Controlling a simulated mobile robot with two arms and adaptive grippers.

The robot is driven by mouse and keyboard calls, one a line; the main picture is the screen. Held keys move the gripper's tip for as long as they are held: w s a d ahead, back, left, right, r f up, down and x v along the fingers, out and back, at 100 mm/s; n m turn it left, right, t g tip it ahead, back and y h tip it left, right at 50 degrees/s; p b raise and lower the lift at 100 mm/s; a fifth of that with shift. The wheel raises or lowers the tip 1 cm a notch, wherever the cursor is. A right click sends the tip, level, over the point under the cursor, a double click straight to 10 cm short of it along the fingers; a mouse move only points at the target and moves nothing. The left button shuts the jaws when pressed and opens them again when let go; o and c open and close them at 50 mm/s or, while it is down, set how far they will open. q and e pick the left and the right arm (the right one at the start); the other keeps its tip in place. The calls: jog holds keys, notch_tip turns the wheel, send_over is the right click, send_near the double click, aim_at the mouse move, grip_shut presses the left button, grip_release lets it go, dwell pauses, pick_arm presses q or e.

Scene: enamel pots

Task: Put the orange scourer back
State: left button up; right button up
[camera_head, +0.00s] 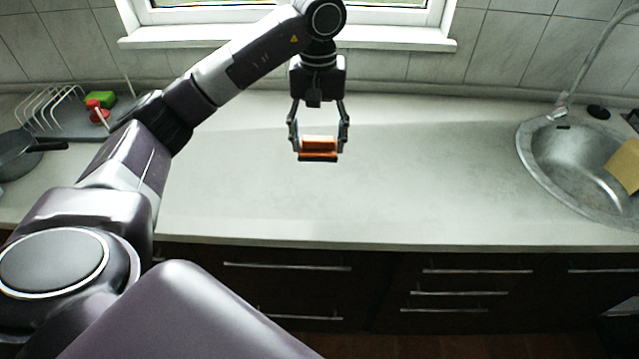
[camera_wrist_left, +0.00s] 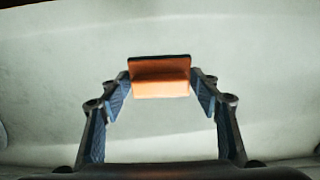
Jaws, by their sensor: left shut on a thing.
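The orange scourer (camera_head: 319,144) is a small block with a dark layer on one side. My left gripper (camera_head: 319,146) is shut on it by its two ends and holds it over the middle of the counter. In the left wrist view the scourer (camera_wrist_left: 160,84) sits between the fingertips of the left gripper (camera_wrist_left: 160,82), its dark layer at the top edge of the picture side. I cannot tell its exact height above the counter. My right gripper is not in view.
A wire dish rack (camera_head: 48,106) stands at the left, near a green item (camera_head: 101,99), a red item (camera_head: 97,112) and a dark pan (camera_head: 17,155). A metal sink (camera_head: 570,160) is at the right with a yellow cloth-like piece (camera_head: 625,165). The middle counter (camera_head: 420,180) is clear.

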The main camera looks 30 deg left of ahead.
pick_arm(q)
notch_tip(320, 180, down, 14)
jog(key=p, duration=0.2)
jog(key=shift+w+r+p, duration=0.15)
jog(key=shift+p, duration=0.2)
jog(key=shift+f, duration=0.25)
jog(key=o, duration=1.1)
jog(key=shift+r, duration=0.15)
jog(key=shift+w+r, duration=0.1)
jog(key=shift+r, duration=0.15)
notch_tip(320, 180, up, 10)
jog(key=b, duration=0.3)
jog(key=shift+r, duration=0.75)
